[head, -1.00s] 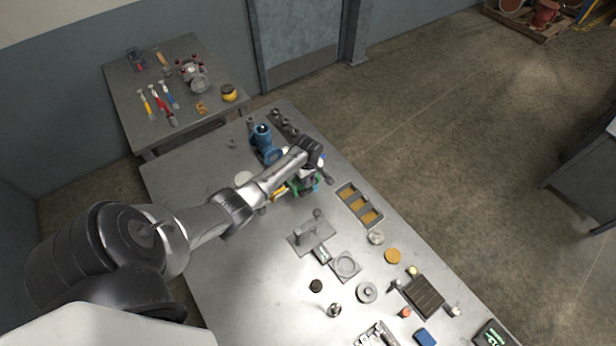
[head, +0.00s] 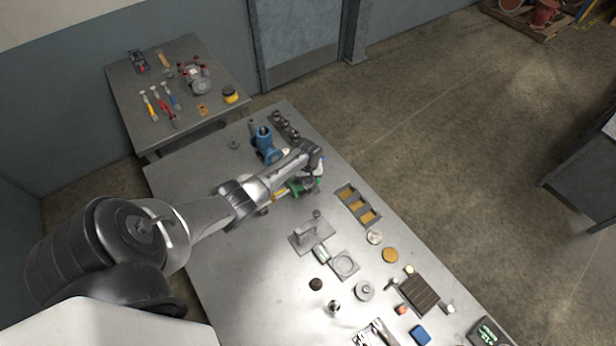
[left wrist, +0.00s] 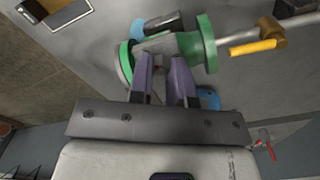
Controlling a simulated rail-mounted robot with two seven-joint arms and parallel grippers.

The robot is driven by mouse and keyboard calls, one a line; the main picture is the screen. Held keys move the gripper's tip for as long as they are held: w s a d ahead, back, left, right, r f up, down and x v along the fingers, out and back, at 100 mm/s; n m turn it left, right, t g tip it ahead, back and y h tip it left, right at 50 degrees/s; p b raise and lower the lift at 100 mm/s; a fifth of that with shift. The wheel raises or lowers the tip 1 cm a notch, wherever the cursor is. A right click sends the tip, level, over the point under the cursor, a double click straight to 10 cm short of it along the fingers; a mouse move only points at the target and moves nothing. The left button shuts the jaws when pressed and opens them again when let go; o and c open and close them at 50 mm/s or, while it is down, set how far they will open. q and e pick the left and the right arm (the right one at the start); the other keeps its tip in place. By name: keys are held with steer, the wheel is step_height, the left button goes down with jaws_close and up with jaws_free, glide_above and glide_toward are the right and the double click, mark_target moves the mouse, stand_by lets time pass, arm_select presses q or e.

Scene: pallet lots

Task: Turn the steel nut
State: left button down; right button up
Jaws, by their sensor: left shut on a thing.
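A pipe fitting with green flanges (left wrist: 208,42), a grey body and a yellow handle (left wrist: 252,48) lies across the top of the left wrist view. In the head view its green part (head: 303,187) shows beside my left wrist. My left gripper (left wrist: 163,62) has its two purple fingers against the grey middle of the fitting, between the flanges. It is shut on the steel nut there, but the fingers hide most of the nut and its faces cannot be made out. My right gripper is in neither view.
A blue pump-like part (head: 264,142) stands close behind my left wrist. A tray with tan compartments (head: 357,203) and a grey bracket (head: 312,234) lie to the right and front. Several small parts cover the front right of the bench. The left side of the bench is mostly bare.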

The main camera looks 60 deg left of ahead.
arm_select(q)
steer(key=shift+m, duration=0.6)
steer(key=c, duration=1.1)
jaws_free()
steer(key=shift+o, duration=0.2)
step_height(320, 180, up, 14)
steer(key=p, duration=0.1)
steer(key=shift+f, duration=0.15)
